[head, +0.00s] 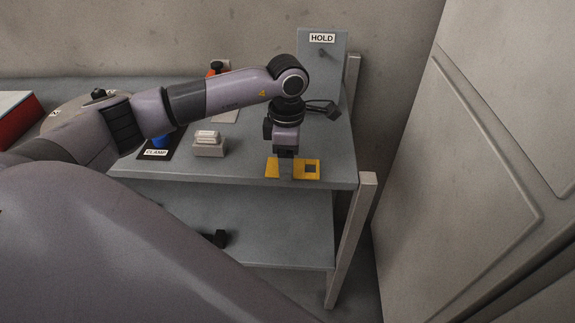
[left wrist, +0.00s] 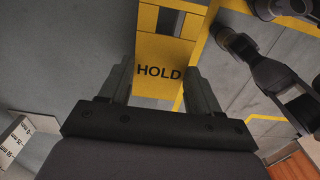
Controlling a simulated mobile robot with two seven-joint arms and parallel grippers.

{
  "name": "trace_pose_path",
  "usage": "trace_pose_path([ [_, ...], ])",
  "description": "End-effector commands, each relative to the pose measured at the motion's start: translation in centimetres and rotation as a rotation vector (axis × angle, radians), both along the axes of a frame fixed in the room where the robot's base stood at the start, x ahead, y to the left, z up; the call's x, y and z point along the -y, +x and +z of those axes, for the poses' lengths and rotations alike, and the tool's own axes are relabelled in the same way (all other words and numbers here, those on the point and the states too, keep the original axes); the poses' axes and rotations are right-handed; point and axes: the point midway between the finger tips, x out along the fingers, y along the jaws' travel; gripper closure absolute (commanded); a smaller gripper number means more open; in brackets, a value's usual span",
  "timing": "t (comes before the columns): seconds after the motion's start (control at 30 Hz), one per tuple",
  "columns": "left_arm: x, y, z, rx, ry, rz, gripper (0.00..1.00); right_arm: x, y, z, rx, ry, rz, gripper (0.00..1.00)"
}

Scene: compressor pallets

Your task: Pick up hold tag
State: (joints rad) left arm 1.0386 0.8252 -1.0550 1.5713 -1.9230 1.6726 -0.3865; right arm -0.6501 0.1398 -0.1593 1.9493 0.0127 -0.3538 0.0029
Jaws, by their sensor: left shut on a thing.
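The hold tag (head: 307,169) is a flat yellow plate with a square opening at one end. It is at the front right edge of the grey table's top. My left gripper (head: 286,156) comes down over it from above and is shut on it. In the left wrist view the tag (left wrist: 158,50) lies between the two fingers of the left gripper (left wrist: 160,85), with the black word HOLD facing the camera. The middle of the tag is hidden by the gripper in the head view.
A grey board (head: 335,55) labelled HOLD with a dark peg stands at the table's back right. A small grey block (head: 209,148) and a mat labelled CLAMP (head: 157,153) with a blue item lie left. A lower shelf (head: 280,220) is below. A pale cabinet (head: 480,150) stands right.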

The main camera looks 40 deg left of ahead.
Motion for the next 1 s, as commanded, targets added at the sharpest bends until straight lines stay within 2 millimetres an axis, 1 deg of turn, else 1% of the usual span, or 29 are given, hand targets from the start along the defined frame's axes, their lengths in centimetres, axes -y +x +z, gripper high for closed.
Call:
trace_pose_path([
  [0.03, 0.0, 0.1, 1.2, 0.008, 0.001, 0.0, 0.66, 0.0, 0.0, -0.2, 0.0, 0.0, 0.0, 1.0],
  [0.17, 0.0, 0.2, 4.9, 0.01, -0.001, 0.001, 0.66, 0.0, 0.0, -0.4, 0.0, 0.0, 0.0, 1.0],
  [0.3, 0.0, 0.2, 9.4, 0.009, 0.0, 0.0, 0.66, 0.0, 0.0, -0.7, 0.0, 0.0, 0.0, 1.0],
  [0.4, 0.0, 0.1, 12.3, 0.008, 0.0, 0.001, 0.66, 0.0, 0.0, -0.8, 0.0, 0.0, 0.0, 1.0],
  [0.5, 0.0, 0.1, 14.7, 0.008, -0.001, 0.002, 0.66, 0.0, 0.0, -0.9, 0.0, 0.0, 0.0, 1.0],
  [0.6, 0.0, 0.1, 16.4, 0.004, 0.001, 0.001, 0.66, 0.0, 0.0, -0.5, 0.0, 0.0, 0.0, 1.0],
  [0.7, 0.0, 0.0, 17.2, 0.003, 0.001, 0.002, 0.66, 0.0, 0.0, -0.3, 0.0, 0.0, 0.0, 1.0],
  [0.8, -0.1, 0.0, 17.7, 0.002, 0.001, 0.002, 0.66, 0.0, 0.0, -0.2, 0.0, 0.0, 0.0, 1.0],
  [1.0, 0.0, 0.0, 17.9, 0.001, 0.001, 0.002, 0.66, 0.0, 0.0, -0.2, 0.001, 0.0, 0.0, 1.0],
])
